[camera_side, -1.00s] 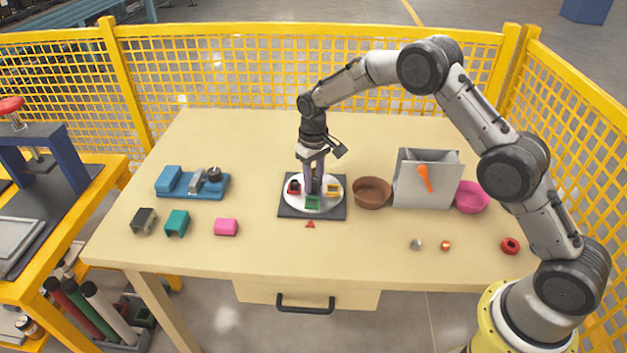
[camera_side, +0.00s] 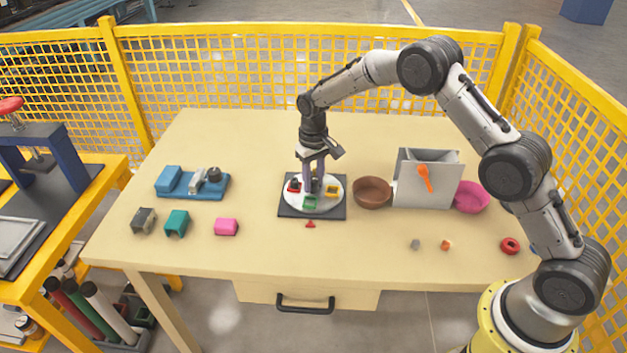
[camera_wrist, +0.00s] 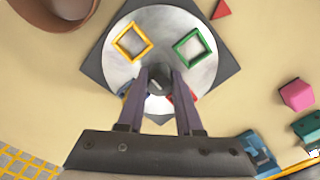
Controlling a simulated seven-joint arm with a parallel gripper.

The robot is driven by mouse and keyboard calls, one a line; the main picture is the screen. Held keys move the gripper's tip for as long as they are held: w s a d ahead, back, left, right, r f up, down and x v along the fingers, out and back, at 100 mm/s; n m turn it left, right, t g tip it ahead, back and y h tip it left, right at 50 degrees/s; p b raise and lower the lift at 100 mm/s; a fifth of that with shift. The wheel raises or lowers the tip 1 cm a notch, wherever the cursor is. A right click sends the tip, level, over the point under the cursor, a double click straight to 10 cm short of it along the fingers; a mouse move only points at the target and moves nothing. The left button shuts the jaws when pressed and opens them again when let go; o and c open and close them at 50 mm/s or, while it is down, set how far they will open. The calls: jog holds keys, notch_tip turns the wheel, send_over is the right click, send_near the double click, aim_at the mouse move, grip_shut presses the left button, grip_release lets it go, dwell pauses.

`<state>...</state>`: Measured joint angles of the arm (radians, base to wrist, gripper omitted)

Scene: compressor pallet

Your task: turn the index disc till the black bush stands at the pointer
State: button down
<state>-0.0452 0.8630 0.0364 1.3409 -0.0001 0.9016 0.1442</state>
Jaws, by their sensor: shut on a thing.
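The index disc (camera_side: 318,208) is white and round, on a dark square base (camera_side: 287,212). It carries coloured square frames: a green one (camera_side: 310,203) at the front, nearest the pointer, a yellow one (camera_side: 332,190) at right and a red one (camera_side: 293,187) at left. Something dark shows at the red frame, perhaps the black bush; I cannot tell for sure. The pointer (camera_side: 310,224) is a red triangle on the table in front, also in the wrist view (camera_wrist: 221,9). My gripper (camera_wrist: 158,85) is shut on the dark centre knob (camera_wrist: 158,78). Its fingers partly hide the red and blue patches behind.
A brown bowl (camera_side: 372,192), a grey bin (camera_side: 425,185) with an orange item and a pink bowl (camera_side: 471,197) stand right of the disc. A blue fixture (camera_side: 192,184) and several coloured blocks lie left. Small parts lie at front right.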

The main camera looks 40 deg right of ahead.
jog(key=shift+r+m, duration=0.1)
jog(key=shift+m, duration=6.6)
jog(key=shift+w+m, duration=0.1)
jog(key=shift+m, duration=9.3)
